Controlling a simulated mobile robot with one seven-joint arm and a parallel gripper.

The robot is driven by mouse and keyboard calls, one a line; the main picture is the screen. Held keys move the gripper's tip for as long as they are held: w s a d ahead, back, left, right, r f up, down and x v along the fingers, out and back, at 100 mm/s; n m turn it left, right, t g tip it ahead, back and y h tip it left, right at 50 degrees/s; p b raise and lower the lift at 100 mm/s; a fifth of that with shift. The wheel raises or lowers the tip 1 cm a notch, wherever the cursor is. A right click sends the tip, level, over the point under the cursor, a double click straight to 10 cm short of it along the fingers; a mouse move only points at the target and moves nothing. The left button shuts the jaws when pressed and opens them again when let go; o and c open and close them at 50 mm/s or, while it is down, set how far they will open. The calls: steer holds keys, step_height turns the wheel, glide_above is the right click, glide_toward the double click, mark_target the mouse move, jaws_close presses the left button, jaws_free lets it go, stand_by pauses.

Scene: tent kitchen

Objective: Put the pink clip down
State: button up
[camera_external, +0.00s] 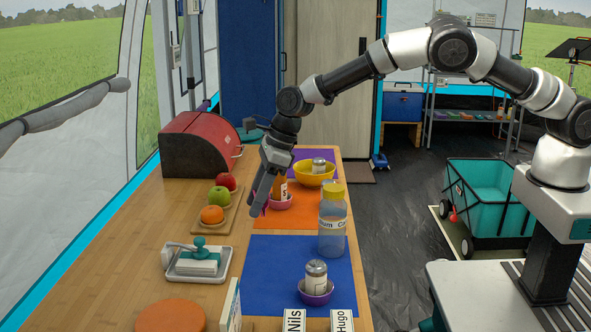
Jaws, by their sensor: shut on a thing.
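My gripper (261,200) points down over the wooden counter, at the left edge of the orange mat (290,219). It is shut on the pink clip (264,210), of which only a small magenta bit shows at the fingertips. The fingers hide most of the clip. I cannot tell whether the clip touches the counter or hangs just above it.
A pink bowl (280,204) with an orange-topped shaker stands just right of my gripper. A board (203,222) with fruit lies to its left. A yellow-lidded jar (332,228) stands to the right. Bare counter (185,255) shows near the left edge.

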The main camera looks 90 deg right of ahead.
steer(key=a+n+y+b, duration=0.1)
steer(key=a+n+b, duration=0.2)
steer(key=a, duration=0.8)
steer(key=n+g+b, duration=0.2)
steer(key=n, duration=0.1)
glide_above(249, 310)
steer(key=shift+y, duration=0.4)
steer(key=f, duration=0.2)
steer(key=f+b, duration=0.1)
steer(key=f, duration=0.2)
steer(key=d+f+b, duration=0.1)
steer(key=f, duration=0.2)
steer(key=shift+s+f, duration=0.2)
steer(key=shift+f, duration=0.05)
steer(key=shift+f, duration=0.1)
steer(key=shift+f, duration=0.25)
steer(key=o, duration=1)
steer(key=shift+s+a+f, duration=0.1)
steer(key=shift+s, duration=0.05)
